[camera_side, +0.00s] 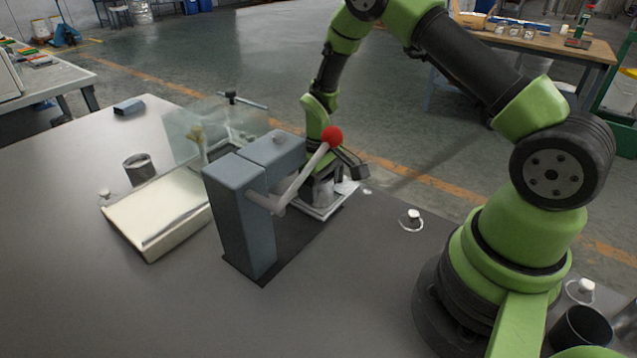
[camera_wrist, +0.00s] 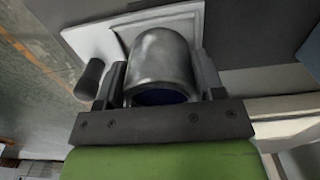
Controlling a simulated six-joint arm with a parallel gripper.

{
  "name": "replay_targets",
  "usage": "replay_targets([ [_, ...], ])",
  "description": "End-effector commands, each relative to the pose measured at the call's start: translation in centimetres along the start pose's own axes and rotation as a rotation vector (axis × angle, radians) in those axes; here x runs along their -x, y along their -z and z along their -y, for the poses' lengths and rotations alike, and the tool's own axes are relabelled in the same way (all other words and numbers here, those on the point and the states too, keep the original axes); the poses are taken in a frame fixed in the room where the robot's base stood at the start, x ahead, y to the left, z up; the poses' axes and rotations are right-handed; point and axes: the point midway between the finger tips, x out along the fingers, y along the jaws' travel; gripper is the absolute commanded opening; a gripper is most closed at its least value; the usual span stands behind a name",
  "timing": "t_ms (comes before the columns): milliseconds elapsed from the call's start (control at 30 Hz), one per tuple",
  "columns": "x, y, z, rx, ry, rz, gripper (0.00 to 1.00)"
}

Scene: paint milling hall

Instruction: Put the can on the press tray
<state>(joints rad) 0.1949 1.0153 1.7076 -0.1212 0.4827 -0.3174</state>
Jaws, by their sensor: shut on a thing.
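A shiny metal can (camera_wrist: 162,58) with a dark blue end fills the space between my fingers in the wrist view. My gripper (camera_wrist: 161,80) is shut on it, one finger on each side. The pale square press tray (camera_wrist: 203,22) lies just beyond and beneath the can; I cannot tell whether they touch. In the side view the tray (camera_side: 322,213) is at the foot of the blue-grey press (camera_side: 240,215). My gripper (camera_side: 325,187) is low over it, partly hidden by the press and its lever. The can is hard to make out there.
The press lever with its red ball (camera_side: 332,136) rises close to my gripper. A cream box (camera_side: 157,208), a dark cup (camera_side: 139,169) and a clear panel (camera_side: 205,130) stand left of the press. The table's front middle is clear.

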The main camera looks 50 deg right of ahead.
Motion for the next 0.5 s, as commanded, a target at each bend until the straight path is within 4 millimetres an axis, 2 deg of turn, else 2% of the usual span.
replay_targets([
  [33,-0.17,0.01,0.00,0.000,0.000,0.000,0.34],
  [67,-0.22,0.00,0.00,0.000,0.000,0.000,0.65],
  [167,-0.17,0.01,0.00,0.000,0.000,0.000,0.87],
  [500,0.20,0.01,0.00,0.000,0.000,-0.001,0.88],
])
